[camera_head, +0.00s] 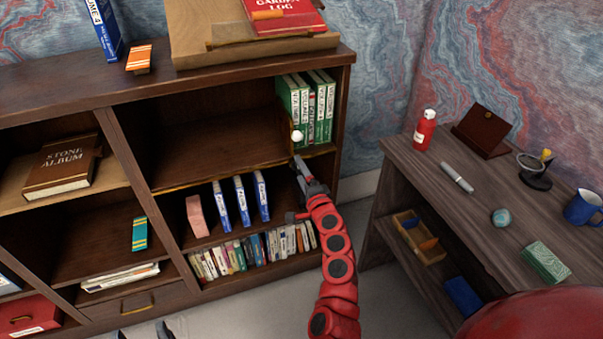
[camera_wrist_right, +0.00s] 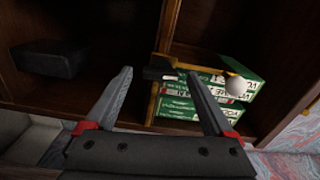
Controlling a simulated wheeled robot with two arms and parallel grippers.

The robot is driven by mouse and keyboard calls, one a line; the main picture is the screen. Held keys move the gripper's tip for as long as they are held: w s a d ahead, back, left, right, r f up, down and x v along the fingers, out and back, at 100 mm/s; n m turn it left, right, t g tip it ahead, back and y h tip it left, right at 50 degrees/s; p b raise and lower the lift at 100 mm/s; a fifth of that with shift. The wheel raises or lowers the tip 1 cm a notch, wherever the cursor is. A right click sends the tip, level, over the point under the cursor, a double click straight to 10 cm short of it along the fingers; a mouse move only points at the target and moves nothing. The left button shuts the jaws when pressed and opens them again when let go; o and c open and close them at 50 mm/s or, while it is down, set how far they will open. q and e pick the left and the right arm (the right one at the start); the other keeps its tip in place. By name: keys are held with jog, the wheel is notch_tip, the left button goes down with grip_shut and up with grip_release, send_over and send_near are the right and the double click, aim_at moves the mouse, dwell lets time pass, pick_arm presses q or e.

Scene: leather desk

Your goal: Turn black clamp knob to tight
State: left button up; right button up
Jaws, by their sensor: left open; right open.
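A brass-coloured divider (camera_wrist_right: 154,103) stands at the left side of the green volumes (camera_head: 312,105) on the upper right shelf. A black piece (camera_wrist_right: 160,73), apparently the clamp knob, shows at the divider in the right wrist view. A white ball (camera_head: 297,136) is beside it and also shows in the wrist view (camera_wrist_right: 236,87). My right gripper (camera_head: 302,165) is open at the shelf's front edge. Its fingertips appear on either side of the black piece; I cannot tell whether they touch it. My left gripper (camera_head: 143,333) is open, low at the bottom edge, far from the shelf.
The shelf bay left of the divider is mostly empty. Blue books (camera_head: 240,201) and a row of small books stand below. The desk (camera_head: 420,175) at right holds a red bottle (camera_head: 425,130), a marker, a blue mug (camera_head: 582,207) and a green box.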

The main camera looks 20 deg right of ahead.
jog(key=s, duration=1.7)
jog(key=shift+s+d, duration=0.25)
jog(key=shift+d, duration=0.05)
